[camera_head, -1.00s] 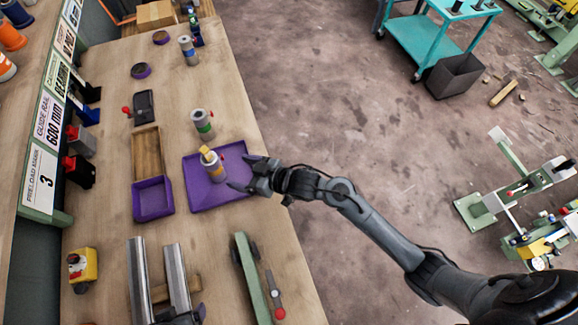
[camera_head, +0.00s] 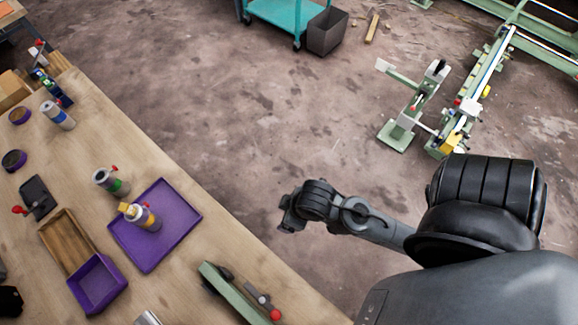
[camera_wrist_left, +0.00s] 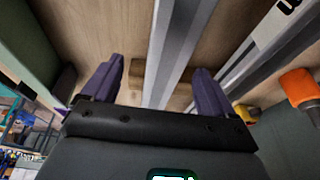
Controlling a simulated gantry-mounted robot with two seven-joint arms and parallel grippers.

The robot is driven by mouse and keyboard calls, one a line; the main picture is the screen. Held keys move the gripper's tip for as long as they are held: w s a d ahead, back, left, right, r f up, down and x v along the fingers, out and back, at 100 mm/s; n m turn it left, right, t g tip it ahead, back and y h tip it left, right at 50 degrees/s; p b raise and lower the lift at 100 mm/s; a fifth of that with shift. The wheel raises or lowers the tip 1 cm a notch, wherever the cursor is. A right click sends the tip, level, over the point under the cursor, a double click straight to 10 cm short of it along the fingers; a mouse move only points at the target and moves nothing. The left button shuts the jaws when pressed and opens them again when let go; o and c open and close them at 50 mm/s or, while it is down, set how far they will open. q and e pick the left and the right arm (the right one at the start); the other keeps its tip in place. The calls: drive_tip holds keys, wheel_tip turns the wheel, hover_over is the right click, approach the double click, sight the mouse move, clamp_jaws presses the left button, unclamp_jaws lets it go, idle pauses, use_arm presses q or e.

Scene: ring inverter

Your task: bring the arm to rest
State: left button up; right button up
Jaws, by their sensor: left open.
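My right gripper (camera_head: 287,214) is at the end of the arm from the right in the head view. It hangs over the floor, clear of the bench's edge and of the purple tray (camera_head: 178,222). It is small and turned, and its fingers cannot be made out. A canister with a yellow-orange band (camera_head: 146,219) stands in the tray, apart from the gripper. My left gripper (camera_wrist_left: 155,86) shows only in the left wrist view. Its two purple fingers are wide apart, with a metal rail (camera_wrist_left: 180,45) seen between and beyond them. I cannot tell how near the rail is.
On the wooden bench (camera_head: 120,150) stand a green-banded canister (camera_head: 111,181), a blue-banded canister (camera_head: 58,115) and a purple bin (camera_head: 98,285). A green bar tool (camera_head: 232,292) lies at the front edge. Open floor (camera_head: 260,130) separates the bench from green machines (camera_head: 420,110).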

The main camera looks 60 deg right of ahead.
use_arm(q)
drive_tip(key=shift+d, duration=0.1)
wheel_tip(320, 180, up, 31)
drive_tip(key=p, duration=3.1)
drive_tip(key=shift+r, duration=0.15)
